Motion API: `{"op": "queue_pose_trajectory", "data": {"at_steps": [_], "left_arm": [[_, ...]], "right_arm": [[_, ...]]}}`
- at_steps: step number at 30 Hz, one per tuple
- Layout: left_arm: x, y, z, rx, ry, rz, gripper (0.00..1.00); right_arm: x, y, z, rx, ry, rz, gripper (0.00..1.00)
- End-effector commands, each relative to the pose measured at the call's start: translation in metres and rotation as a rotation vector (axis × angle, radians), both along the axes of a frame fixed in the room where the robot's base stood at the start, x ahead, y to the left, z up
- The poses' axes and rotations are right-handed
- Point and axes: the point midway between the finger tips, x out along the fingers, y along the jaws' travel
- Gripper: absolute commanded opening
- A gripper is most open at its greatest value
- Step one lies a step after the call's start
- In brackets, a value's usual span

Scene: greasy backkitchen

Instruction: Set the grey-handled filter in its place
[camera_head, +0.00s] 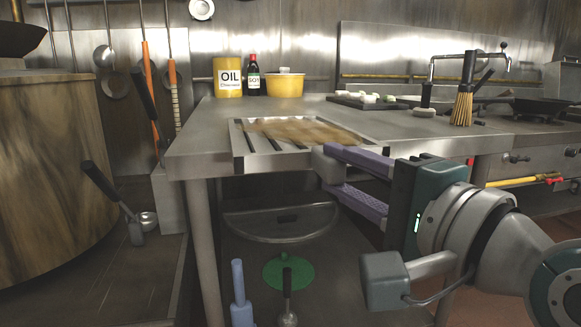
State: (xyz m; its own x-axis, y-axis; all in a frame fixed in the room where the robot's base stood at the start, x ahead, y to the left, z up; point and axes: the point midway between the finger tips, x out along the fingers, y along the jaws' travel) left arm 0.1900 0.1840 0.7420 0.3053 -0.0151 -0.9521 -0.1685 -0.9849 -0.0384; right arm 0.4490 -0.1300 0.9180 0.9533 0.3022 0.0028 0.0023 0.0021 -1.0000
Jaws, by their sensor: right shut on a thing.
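A shallow rectangular metal frame (253,163) with a greasy brown inside and dark slots shows at the front edge of the steel table (205,140); it looks like the filter. My right gripper (325,172) comes in from the right with purple fingers, one above the other. It is shut at the frame's front right corner, on a small grey part that looks like its handle, mostly hidden by the fingers. I cannot tell whether the frame rests on the table or sits in an opening. My left gripper is not in view.
An oil tin (228,78), soy bottle (254,80) and yellow pot (286,84) stand at the back. A brush (464,103) stands on the right. A big wooden-looking vat (50,180) fills the left. A green disc (287,271) lies on the lower shelf.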

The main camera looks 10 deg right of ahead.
Motion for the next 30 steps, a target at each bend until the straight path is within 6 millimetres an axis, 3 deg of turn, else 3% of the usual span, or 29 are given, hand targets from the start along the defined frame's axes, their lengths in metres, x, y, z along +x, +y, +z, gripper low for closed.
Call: {"op": "queue_pose_trajectory", "data": {"at_steps": [13,30], "left_arm": [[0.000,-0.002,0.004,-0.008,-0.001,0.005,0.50],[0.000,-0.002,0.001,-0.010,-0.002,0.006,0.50]], "right_arm": [[0.001,0.000,0.001,0.001,-0.004,0.000,0.00],[0.024,0.001,0.001,0.000,-0.004,-0.001,0.00]]}}
